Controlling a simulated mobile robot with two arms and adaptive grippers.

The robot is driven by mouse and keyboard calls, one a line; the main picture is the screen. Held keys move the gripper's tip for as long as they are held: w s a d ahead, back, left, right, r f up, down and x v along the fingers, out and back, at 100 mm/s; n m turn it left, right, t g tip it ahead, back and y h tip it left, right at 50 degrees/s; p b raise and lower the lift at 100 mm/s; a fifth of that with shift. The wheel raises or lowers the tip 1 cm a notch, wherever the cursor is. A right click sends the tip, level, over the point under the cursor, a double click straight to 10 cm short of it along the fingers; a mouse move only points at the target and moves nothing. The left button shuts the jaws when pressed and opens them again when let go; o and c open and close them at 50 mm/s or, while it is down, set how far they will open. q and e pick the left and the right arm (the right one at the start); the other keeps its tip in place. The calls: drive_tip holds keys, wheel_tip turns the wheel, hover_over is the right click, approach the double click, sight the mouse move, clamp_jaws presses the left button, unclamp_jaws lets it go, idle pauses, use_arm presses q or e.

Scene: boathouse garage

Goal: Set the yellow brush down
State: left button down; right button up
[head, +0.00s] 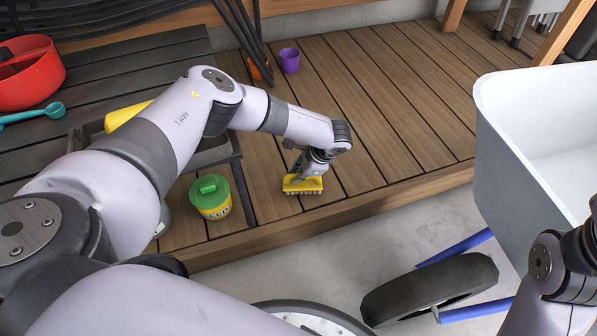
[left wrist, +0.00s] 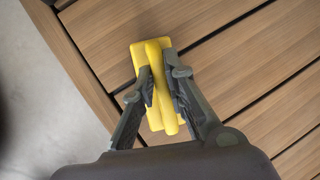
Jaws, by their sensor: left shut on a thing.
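The yellow brush (head: 303,185) is over the wooden deck (head: 390,120), close to its front edge, bristles facing down. My left gripper (head: 307,172) is shut on it from above. In the left wrist view the brush (left wrist: 140,52) lies between the two fingers of the left gripper (left wrist: 161,80), which clasp its raised handle. I cannot tell whether the bristles touch the boards. My right gripper is out of view; only part of my right arm shows at the lower right.
A green-lidded yellow tin (head: 212,204) stands on the deck left of the brush. A purple cup (head: 289,61) and an orange cup (head: 258,70) stand farther back. Boards right of the brush are clear.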

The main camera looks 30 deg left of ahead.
use_arm(q)
drive_tip(key=shift+f, duration=0.15)
drive_tip(key=shift+f, duration=0.25)
idle(0.4)
drive_tip(key=c, duration=1.5)
unclamp_jaws()
drive_tip(key=shift+c, duration=0.2)
drive_tip(key=shift+c, duration=0.2)
drive_tip(key=c, duration=0.4)
drive_tip(key=shift+o, duration=0.2)
